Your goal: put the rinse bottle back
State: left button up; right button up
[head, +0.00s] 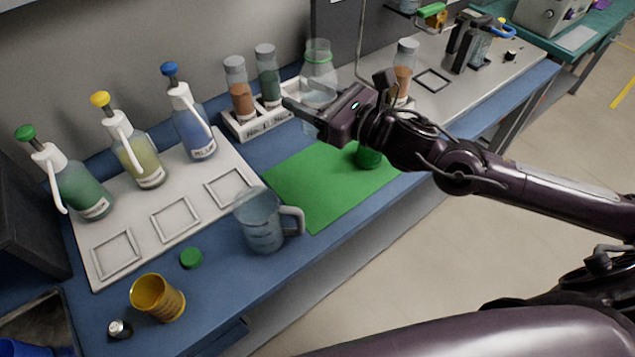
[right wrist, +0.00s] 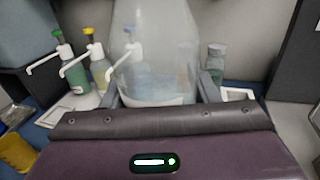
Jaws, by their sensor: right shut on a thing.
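The rinse bottle, a clear bottle with a green ring at its open neck (head: 318,58), is between the fingers of my right gripper (head: 338,94). In the right wrist view the bottle (right wrist: 155,60) fills the space between both fingers, looks upright and has pale liquid low in it. My right gripper is shut on it, at the back of the blue bench beside the white vial rack. A loose green cap (head: 191,258) lies near the front. My left gripper is out of view.
The white rack (head: 262,126) holds vials close left of the bottle. Three pump bottles stand on a pale tray (head: 190,205). A clear jug (head: 262,222), an orange cup (head: 157,298) and a green mat (head: 315,190) occupy the front. A green round object (head: 368,156) sits below my wrist.

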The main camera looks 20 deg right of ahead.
aim_at(309, 127)
notch_tip(309, 127, down, 7)
jog(key=shift+a+f+p, duration=0.1)
jog(key=shift+p, duration=0.3)
jog(key=shift+f+p, duration=0.35)
jog(key=shift+f, duration=5.9)
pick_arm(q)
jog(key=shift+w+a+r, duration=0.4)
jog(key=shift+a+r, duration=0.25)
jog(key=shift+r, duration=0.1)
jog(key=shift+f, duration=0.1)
pick_arm(e)
jog(key=shift+f, duration=0.1)
jog(key=shift+f, duration=0.15)
jog(key=o, duration=1.2)
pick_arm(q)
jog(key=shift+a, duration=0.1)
pick_arm(e)
jog(key=shift+o, duration=0.2)
